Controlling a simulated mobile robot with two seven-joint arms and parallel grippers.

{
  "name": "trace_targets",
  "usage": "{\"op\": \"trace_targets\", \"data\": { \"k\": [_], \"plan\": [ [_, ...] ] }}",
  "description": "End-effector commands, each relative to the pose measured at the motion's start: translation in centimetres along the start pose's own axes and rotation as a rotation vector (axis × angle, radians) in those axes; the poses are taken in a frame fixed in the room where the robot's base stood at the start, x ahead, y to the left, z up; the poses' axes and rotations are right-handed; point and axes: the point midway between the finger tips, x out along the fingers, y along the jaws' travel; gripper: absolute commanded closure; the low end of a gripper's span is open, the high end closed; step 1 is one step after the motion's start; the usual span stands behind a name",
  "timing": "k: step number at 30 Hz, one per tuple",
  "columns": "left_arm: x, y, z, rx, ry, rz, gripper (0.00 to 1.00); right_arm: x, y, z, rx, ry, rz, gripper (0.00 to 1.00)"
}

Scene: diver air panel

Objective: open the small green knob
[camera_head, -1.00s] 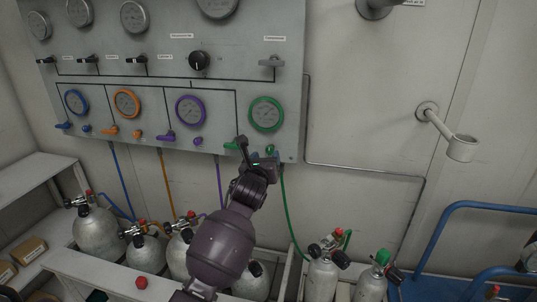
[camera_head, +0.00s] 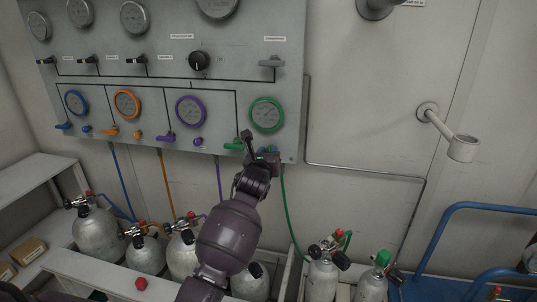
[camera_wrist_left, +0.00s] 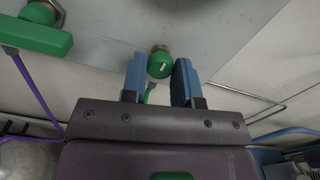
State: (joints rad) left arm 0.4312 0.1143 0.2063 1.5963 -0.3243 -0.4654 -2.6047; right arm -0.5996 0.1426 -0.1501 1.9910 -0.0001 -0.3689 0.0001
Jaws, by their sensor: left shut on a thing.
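The small green knob (camera_wrist_left: 160,64) is round, with a white mark and a brass stem, on the grey panel's lower right. In the wrist view it sits between the blue fingers of my left gripper (camera_wrist_left: 160,82), which is shut on it. In the head view my left gripper (camera_head: 264,152) is at the panel's bottom edge and hides the knob. The green lever handle (camera_head: 233,146) is just left of it and also shows at the top left of the wrist view (camera_wrist_left: 35,35). The green-rimmed gauge (camera_head: 266,115) is above. My right gripper is not in view.
Blue, orange and purple gauges with levers and knobs line the panel (camera_head: 215,98) to the left. A green hose (camera_head: 288,210) hangs below, down towards the gas cylinders (camera_head: 322,277). A wall bracket (camera_head: 461,148) and blue rail (camera_head: 440,235) are at the right.

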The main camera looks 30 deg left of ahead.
Motion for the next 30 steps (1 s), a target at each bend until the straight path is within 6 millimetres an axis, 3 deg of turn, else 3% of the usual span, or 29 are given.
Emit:
{"op": "trace_targets", "data": {
  "k": [7, 14, 30],
  "plan": [
    [0.0, 0.0, 0.1, -0.017, 0.0, 0.0, 0.96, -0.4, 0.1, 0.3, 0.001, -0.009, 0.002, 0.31],
    [0.0, 0.0, 0.2, -0.116, 0.001, 0.0, 0.96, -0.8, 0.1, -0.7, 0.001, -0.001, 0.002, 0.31],
    [0.0, 0.0, 0.1, -0.6, 0.002, 0.001, 0.96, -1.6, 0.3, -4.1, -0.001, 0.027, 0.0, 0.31]
  ]
}}
